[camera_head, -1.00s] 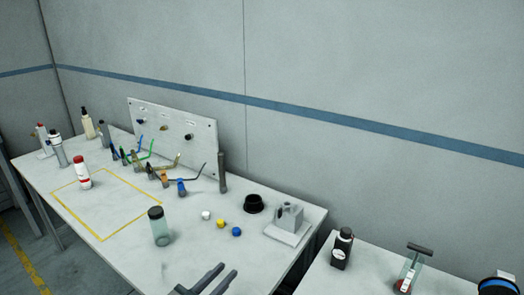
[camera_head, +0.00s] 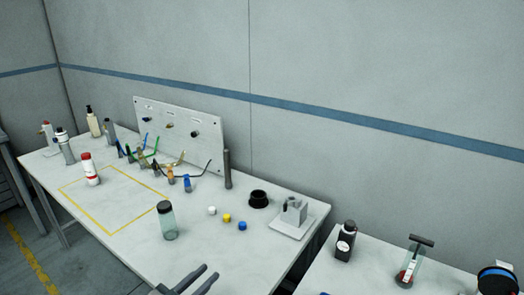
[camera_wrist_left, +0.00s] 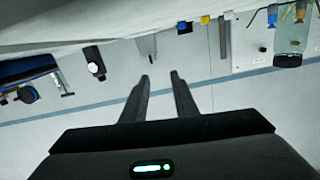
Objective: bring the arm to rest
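My left gripper (camera_head: 197,280) shows at the bottom edge of the head view, in front of the white table (camera_head: 125,262). Its two dark fingers are apart with nothing between them. In the left wrist view the gripper (camera_wrist_left: 160,76) is also open and empty, pointing toward the wall, with the table scene upside down. It touches nothing that I can see. The rest of the left arm is out of the head view. My right gripper is in neither view.
A clear jar with a dark lid (camera_head: 167,222) stands on the table near the gripper. White, yellow and blue caps (camera_head: 242,226), a black ring (camera_head: 258,198) and a grey block fixture (camera_head: 293,212) lie beyond. A second table (camera_head: 330,280) at right holds a dark bottle (camera_head: 346,241).

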